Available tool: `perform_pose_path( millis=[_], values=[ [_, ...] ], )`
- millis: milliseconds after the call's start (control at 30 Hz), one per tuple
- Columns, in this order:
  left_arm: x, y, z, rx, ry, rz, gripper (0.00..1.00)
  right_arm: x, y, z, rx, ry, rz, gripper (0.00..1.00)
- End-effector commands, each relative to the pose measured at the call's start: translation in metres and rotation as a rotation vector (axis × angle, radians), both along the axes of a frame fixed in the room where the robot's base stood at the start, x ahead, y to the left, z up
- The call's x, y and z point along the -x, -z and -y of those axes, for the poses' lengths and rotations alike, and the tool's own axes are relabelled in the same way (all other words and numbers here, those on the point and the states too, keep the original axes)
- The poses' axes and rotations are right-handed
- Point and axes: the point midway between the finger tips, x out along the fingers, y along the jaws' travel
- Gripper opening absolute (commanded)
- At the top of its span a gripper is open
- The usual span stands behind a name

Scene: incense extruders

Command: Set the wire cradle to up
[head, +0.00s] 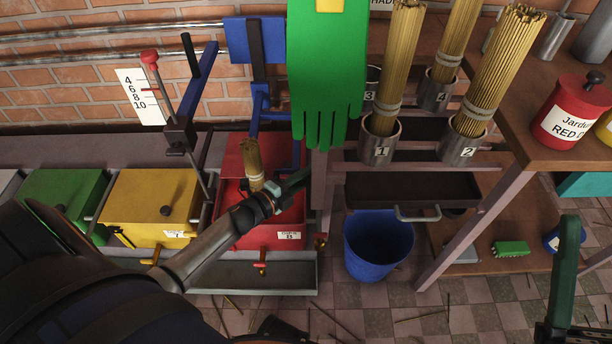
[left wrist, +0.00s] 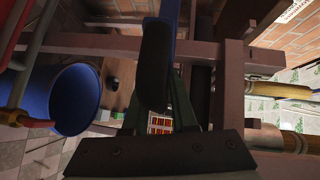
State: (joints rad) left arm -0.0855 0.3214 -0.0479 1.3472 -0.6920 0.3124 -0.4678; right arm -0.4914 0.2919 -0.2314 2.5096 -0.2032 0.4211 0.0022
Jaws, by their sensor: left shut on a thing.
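A blue frame with bars stands behind the red tank (head: 285,228); I take its blue bar (head: 266,97) as part of the wire cradle, though I cannot tell the cradle's outline. My left gripper (head: 296,181) is over the right side of the red tank, beside a tan incense bundle (head: 252,160). In the left wrist view a black grip (left wrist: 156,65) on a blue bar lies between the fingers, and the gripper is shut on it. The green glove hides part of the frame. My right gripper (head: 565,268) shows only partly at the lower right.
A green glove (head: 327,85) hangs just above the left gripper. A blue bucket (head: 378,245) stands under a dark drawer (head: 412,187). Numbered metal cups hold incense bundles at right. Yellow (head: 150,200) and green (head: 62,195) tanks stand left. Sticks litter the floor.

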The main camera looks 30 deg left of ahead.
Motion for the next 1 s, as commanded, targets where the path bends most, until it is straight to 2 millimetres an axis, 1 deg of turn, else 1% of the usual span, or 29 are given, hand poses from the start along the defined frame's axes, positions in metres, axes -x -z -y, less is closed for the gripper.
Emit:
perform_pose_path(
  millis=[33, 100, 300, 400, 800, 833, 1000],
  values=[
    [0.002, -0.009, 0.004, -0.003, 0.013, 0.000, 0.00, -0.001, -0.009, 0.001, 0.003, 0.007, 0.000, 0.50],
    [0.002, -0.016, 0.005, -0.003, 0.014, 0.001, 0.00, -0.002, -0.015, 0.002, 0.011, 0.016, -0.001, 0.50],
    [0.002, -0.035, 0.005, -0.003, 0.015, 0.002, 0.00, -0.007, -0.024, 0.003, 0.029, 0.039, -0.029, 0.50],
    [0.002, -0.042, 0.005, -0.002, 0.015, 0.003, 0.00, -0.010, -0.024, 0.004, 0.035, 0.050, -0.046, 0.50],
    [0.002, -0.043, 0.006, -0.002, 0.015, 0.003, 0.00, -0.013, -0.021, 0.006, 0.034, 0.064, -0.059, 0.50],
    [0.002, -0.043, 0.006, -0.002, 0.016, 0.002, 0.29, -0.013, -0.021, 0.006, 0.034, 0.064, -0.058, 0.50],
    [0.001, -0.043, 0.004, -0.001, 0.011, 0.002, 0.48, -0.013, -0.022, 0.006, 0.033, 0.063, -0.056, 0.50]
  ],
)
